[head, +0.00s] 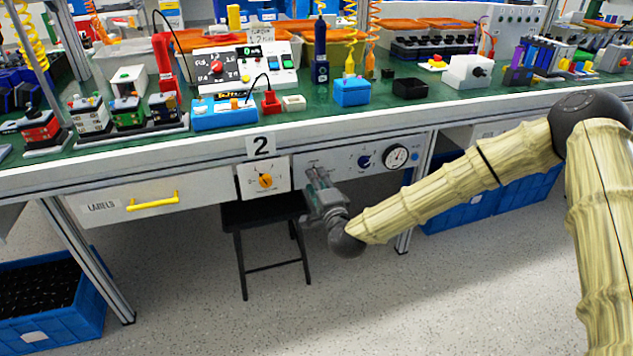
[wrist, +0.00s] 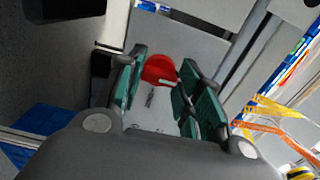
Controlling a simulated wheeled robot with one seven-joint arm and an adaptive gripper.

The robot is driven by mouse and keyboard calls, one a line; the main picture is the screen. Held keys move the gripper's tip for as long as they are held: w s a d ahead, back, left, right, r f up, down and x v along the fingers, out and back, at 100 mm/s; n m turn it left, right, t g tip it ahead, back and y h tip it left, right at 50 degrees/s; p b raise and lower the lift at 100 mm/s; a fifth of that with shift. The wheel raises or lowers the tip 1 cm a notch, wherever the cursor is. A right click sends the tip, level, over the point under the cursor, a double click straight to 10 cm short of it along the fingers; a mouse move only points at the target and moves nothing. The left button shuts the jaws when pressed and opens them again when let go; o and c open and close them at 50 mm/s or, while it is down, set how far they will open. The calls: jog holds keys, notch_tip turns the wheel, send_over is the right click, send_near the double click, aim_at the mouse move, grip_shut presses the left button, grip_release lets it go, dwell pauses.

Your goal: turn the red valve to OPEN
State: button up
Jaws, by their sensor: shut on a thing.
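The red valve (wrist: 159,69) shows in the wrist view as a rounded red handle with a small pale mark near its lower right edge. It sits on a light panel plate (wrist: 158,115) with dark lettering too small to read. My gripper (wrist: 162,82) is at the panel, with its green-padded fingers on either side of the handle, shut on it. In the head view my gripper (head: 318,182) reaches the bench's front panel and hides the valve. The OPEN mark cannot be made out.
Right of my gripper, the panel carries a blue knob (head: 364,161) and a round gauge (head: 396,156). Left of it are a yellow-orange knob (head: 265,181) and a LABELS drawer with a yellow handle (head: 152,201). A black stool (head: 262,215) stands below. The bench top is crowded.

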jog(key=o, duration=1)
jog(key=v, duration=1.2)
